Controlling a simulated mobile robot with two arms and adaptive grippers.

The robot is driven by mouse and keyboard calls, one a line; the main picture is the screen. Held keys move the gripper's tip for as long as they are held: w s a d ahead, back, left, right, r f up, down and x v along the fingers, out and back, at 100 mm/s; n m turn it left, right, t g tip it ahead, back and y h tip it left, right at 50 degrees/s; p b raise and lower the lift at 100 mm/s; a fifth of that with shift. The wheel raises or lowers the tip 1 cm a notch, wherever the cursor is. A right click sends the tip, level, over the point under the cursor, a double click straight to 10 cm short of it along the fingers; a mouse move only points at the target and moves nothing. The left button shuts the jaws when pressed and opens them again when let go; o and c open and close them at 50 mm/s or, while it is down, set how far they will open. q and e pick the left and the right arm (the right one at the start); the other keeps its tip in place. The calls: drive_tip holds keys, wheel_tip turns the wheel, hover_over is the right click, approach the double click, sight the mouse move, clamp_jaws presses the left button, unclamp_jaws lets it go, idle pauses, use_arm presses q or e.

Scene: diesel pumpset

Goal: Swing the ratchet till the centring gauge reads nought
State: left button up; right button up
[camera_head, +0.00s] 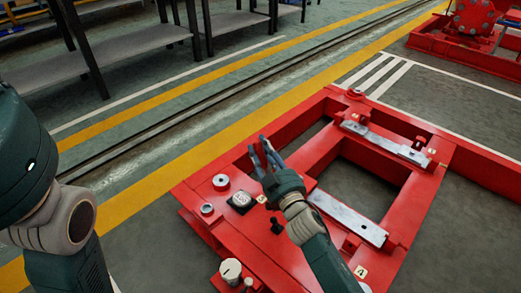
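A small dial with a pale face (241,201), which looks like the gauge, sits on the near left part of the red base frame (330,140). My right gripper (262,152) is above the frame's left beam, up and to the right of the dial. Its fingers are spread and nothing shows between them. A small black knob or lever (277,226) stands beside my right wrist. I cannot tell which part is the ratchet. My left arm fills the left edge, and its gripper is out of view.
Pale metal pads (348,217) lie on the frame, with numbered tags (361,271) near them. A round white-topped knob (230,270) stands at the near edge. Grey shelving (130,50) and a floor rail lie behind. Red machinery (475,25) stands at the far right.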

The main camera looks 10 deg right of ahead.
drive_tip(key=o, duration=0.4)
drive_tip(key=shift+c, duration=0.2)
drive_tip(key=shift+s, duration=0.1)
drive_tip(key=s+d+f, duration=0.1)
drive_tip(key=s+d, duration=0.1)
drive_tip(key=s, duration=0.9)
drive_tip(key=shift+s, duration=0.3)
idle(1.1)
